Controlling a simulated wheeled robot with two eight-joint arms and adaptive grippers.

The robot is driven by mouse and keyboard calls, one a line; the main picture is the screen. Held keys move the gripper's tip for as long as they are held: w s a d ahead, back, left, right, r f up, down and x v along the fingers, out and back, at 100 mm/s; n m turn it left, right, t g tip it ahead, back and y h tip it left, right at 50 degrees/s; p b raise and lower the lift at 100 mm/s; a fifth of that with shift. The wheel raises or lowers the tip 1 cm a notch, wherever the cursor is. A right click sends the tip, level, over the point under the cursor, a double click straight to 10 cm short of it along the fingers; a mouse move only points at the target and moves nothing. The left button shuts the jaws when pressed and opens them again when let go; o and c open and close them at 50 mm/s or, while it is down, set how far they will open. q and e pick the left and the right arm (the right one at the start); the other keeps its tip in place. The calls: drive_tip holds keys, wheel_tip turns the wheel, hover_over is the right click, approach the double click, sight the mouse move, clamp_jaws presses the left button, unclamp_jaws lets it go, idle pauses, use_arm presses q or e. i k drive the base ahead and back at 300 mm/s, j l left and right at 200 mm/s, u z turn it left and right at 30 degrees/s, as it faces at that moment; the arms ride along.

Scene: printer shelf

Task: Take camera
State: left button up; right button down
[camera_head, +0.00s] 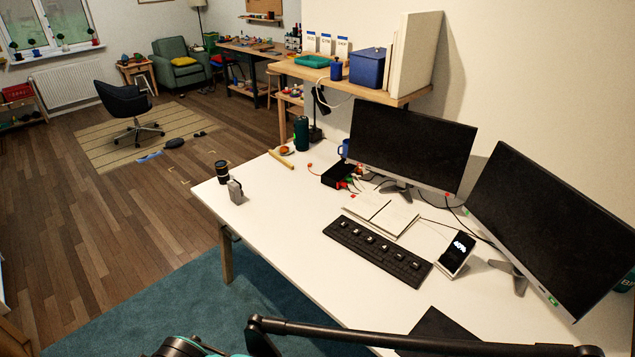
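A small grey block-shaped item (236,191) stands upright near the far left corner of the white desk (290,235). Right behind it stands a short black cylinder (222,172) with a pale band, which looks like a lens. They look like the camera, but I cannot tell whether they are one object or two. Neither of my grippers shows clearly. Dark and teal parts at the bottom edge are cut off, and no fingertips show there.
A black bar crosses the bottom right, in front of the desk. The desk holds a keyboard (377,251), an open notebook (381,214), a phone on a stand (457,253), two monitors (412,146) (548,228), a dark green bottle (301,134) and a black box (341,174). The desk's left front area is clear.

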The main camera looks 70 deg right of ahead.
sight(235, 192)
drive_tip(key=j+z, duration=0.15)
drive_tip(key=z, duration=1.75)
drive_tip(key=i+j+z, duration=0.1)
drive_tip(key=i+j, duration=0.05)
drive_tip(key=i, duration=0.05)
